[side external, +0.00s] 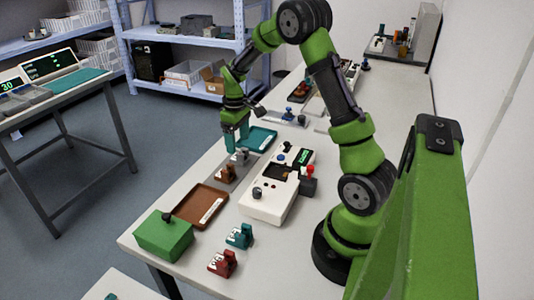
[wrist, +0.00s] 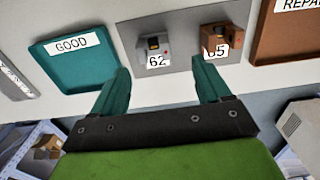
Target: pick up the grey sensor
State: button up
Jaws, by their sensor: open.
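The grey sensor (side external: 241,155) stands on a flat grey plate (side external: 238,176) next to a brown sensor (side external: 227,174). In the wrist view the grey sensor (wrist: 154,43) has a white label reading 62 and the brown sensor (wrist: 222,38) has a label ending in 5, partly covered by a finger. My gripper (side external: 236,141) is open and empty, with teal fingers pointing down near the grey sensor. In the wrist view my gripper (wrist: 162,70) has the grey sensor between and beyond its fingertips. Contact with the sensor does not show.
A teal tray marked GOOD (wrist: 45,70) lies beside the plate, and a brown tray (side external: 187,211) lies on the other side. A white device with knobs (side external: 263,205) stands close by. A green box (side external: 165,241) and two small red and teal parts sit nearer the table's front.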

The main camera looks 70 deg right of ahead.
aim_at(240, 154)
jog(key=shift+d+f, duration=0.2)
jog(key=shift+f, duration=1.4)
jog(key=shift+d+f, duration=0.15)
jog(key=shift+f, duration=1.4)
jog(key=shift+c, duration=0.2)
jog(key=c, duration=1)
jog(key=shift+r, duration=0.15)
notch_tip(240, 154, up, 10)
